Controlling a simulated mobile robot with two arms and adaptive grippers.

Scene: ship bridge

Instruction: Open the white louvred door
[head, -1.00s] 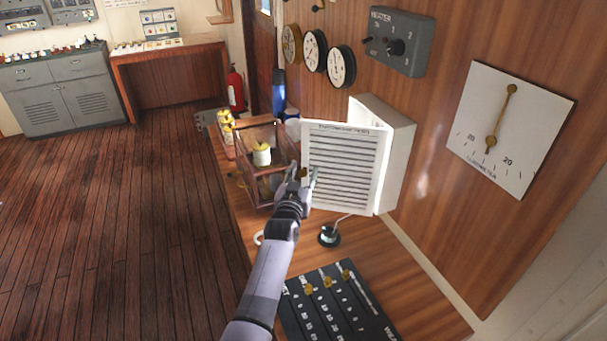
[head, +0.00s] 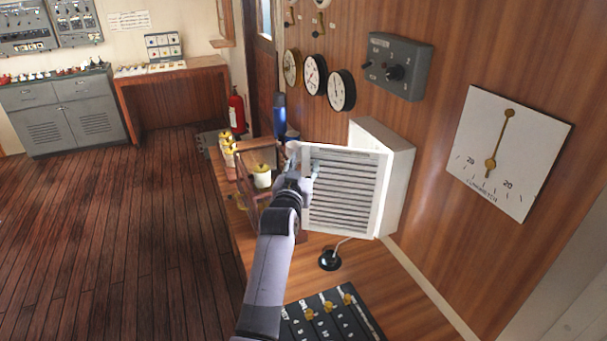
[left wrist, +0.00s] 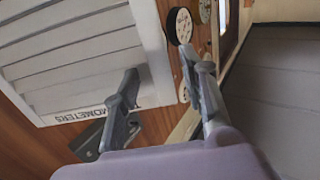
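The white louvred door (head: 345,192) is the front of a white box (head: 396,185) on the wood wall. It stands ajar, its left edge swung out from the wall and its right edge against the box. My left gripper (head: 307,167) is at the door's left edge, near the top. In the left wrist view the louvred door (left wrist: 70,55) fills the upper left. The fingers of my left gripper (left wrist: 162,85) are apart, one in front of the door and one past its edge. Contact is unclear. My right gripper is not in view.
Below the door is a wooden counter (head: 375,275) with a dark lever panel (head: 330,322) and a small lamp-like item (head: 330,259). A glass-sided case (head: 258,160) and yellow-topped jars stand just left of my gripper. Open plank floor (head: 130,230) lies left.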

